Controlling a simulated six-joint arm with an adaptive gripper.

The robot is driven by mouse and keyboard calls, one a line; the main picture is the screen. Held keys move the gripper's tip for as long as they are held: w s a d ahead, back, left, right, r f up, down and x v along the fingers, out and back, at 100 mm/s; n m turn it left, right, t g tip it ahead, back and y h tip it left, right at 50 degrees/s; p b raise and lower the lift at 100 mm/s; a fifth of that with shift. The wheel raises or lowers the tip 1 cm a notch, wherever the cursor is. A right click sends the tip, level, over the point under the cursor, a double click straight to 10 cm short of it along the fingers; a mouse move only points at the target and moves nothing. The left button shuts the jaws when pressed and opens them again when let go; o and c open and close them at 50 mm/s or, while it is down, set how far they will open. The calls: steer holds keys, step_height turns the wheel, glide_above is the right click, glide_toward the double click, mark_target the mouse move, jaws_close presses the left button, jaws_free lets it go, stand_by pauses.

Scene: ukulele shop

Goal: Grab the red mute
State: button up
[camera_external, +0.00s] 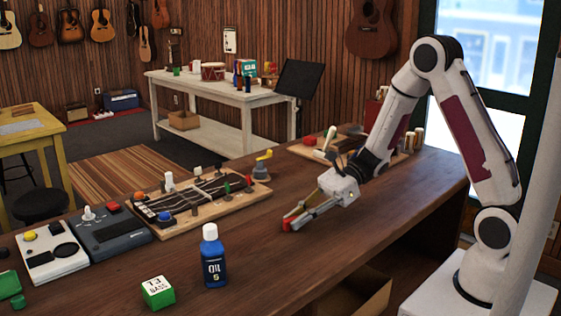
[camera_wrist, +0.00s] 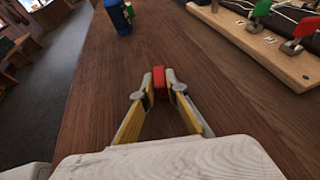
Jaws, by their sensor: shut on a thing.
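The red mute (camera_external: 288,224) is a small red block at the tips of my gripper (camera_external: 291,220), low over the brown workbench (camera_external: 330,254). In the wrist view the red mute (camera_wrist: 159,82) sits between the two fingertips of my gripper (camera_wrist: 160,84), which touch it on both sides. My gripper is shut on it. I cannot tell whether the mute still touches the bench top.
A blue oil bottle (camera_external: 213,256) and a green-and-white box (camera_external: 157,292) stand at the front. A wooden board (camera_external: 213,207) with knobs and pegs lies left of my gripper, beside two pedals (camera_external: 113,236). Bare bench surrounds the fingertips.

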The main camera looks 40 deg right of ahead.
steer(key=shift+r, duration=0.1)
steer(key=shift+r, duration=4.95)
